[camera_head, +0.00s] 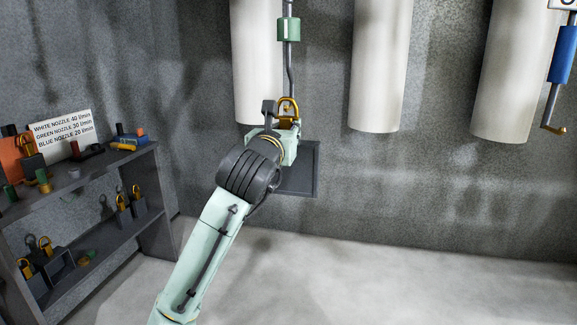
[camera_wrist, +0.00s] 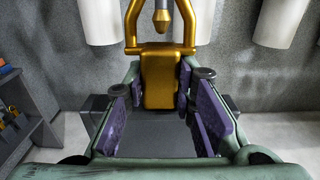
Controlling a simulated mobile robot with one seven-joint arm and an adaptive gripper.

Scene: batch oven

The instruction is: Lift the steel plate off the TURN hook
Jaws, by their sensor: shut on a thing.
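The steel plate (camera_head: 303,175) is a dark grey square in front of the far wall. A gold lug (camera_wrist: 158,80) with a loop stands above it. My gripper (camera_head: 285,145) is in front of the plate. In the wrist view my gripper (camera_wrist: 160,85) is shut on the gold lug, its purple pads to either side. The plate (camera_wrist: 155,140) shows grey between and beyond the fingers. A gold-tipped rod end (camera_wrist: 162,18) shows within the loop. In the head view the green-sleeved rod (camera_head: 289,30) comes down to the loop. Whether loop and hook touch is unclear.
White cylinders (camera_head: 380,65) hang along the wall. A blue-sleeved rod (camera_head: 562,55) with a gold hook hangs at right. A grey shelf (camera_head: 160,205) at left holds blocks with gold loops and a nozzle sign (camera_head: 63,135). The floor at right is clear.

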